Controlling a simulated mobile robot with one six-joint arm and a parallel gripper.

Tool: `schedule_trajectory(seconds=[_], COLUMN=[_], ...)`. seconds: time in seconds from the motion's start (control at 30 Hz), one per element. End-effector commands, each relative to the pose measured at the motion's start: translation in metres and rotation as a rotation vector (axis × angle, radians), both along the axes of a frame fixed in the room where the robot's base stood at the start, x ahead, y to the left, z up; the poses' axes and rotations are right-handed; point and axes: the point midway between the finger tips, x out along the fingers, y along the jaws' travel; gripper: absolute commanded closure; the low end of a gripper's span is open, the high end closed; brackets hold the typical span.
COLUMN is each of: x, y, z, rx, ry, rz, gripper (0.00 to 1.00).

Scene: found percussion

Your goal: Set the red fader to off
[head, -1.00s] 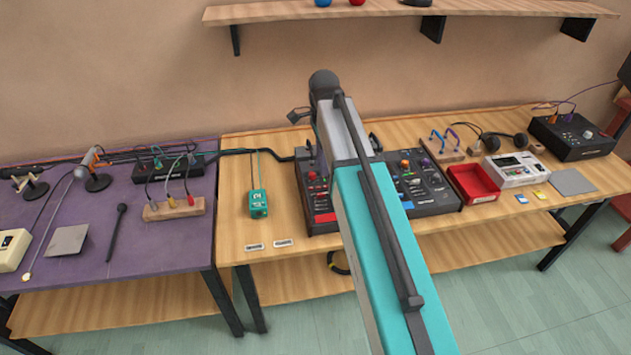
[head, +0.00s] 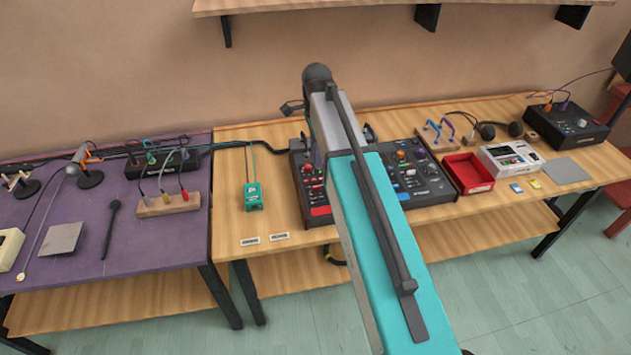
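The mixer (head: 440,215) is a black console on the wooden table, with its middle covered by my raised arm. Its left part has a red-marked section (head: 319,210) with small red controls (head: 310,180). I cannot tell which control is the red fader or where it is set; it is too small or hidden. My arm reaches up across the mixer. My gripper is mostly hidden behind the arm, with only dark parts showing beside the arm's far end. I cannot see its fingertips or whether they touch the mixer.
A green device (head: 253,196) and two small labels (head: 250,240) lie left of the mixer. A red tray (head: 466,174) and a white machine (head: 508,156) stand at its right. A purple table (head: 150,235) adjoins at left. A wall shelf (head: 340,5) runs above.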

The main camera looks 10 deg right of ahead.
Motion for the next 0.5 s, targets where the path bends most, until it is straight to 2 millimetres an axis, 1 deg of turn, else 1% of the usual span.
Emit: schedule_trajectory(seconds=[0.5], x=[-0.001], y=[0.001], z=[-0.050], rx=[0.000], ry=[0.002], rz=[0.002], gripper=[0.71])
